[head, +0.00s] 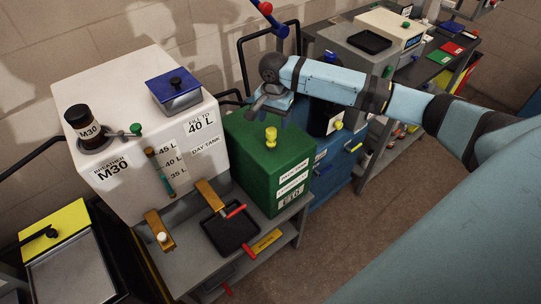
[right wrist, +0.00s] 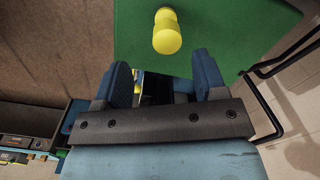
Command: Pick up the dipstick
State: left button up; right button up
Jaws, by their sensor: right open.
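The dipstick shows as a yellow knob (head: 270,137) standing upright on top of the green tank (head: 241,152); anything below the knob is hidden in the tank. In the right wrist view the yellow knob (right wrist: 167,32) lies beyond the fingertips, roughly centred between them, and apart from them. My right gripper (right wrist: 163,72) is open with nothing between its blue fingers. In the head view my right gripper (head: 264,102) is behind and above the knob, over the tank's far edge. My left gripper is not in view.
A white M30 day tank (head: 140,120) with a blue-lidded box (head: 175,90) stands left of the green tank. A blue cabinet (head: 325,170) and black rails (head: 262,32) are behind.

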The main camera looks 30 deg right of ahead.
aim_at(271, 138)
jog(key=f, duration=0.6)
jog(key=f+p, duration=0.1)
jog(key=f, duration=0.2)
jog(key=shift+w+a, duration=0.25)
jog(key=shift+w, duration=0.1)
jog(key=shift+r, duration=0.1)
grip_shut()
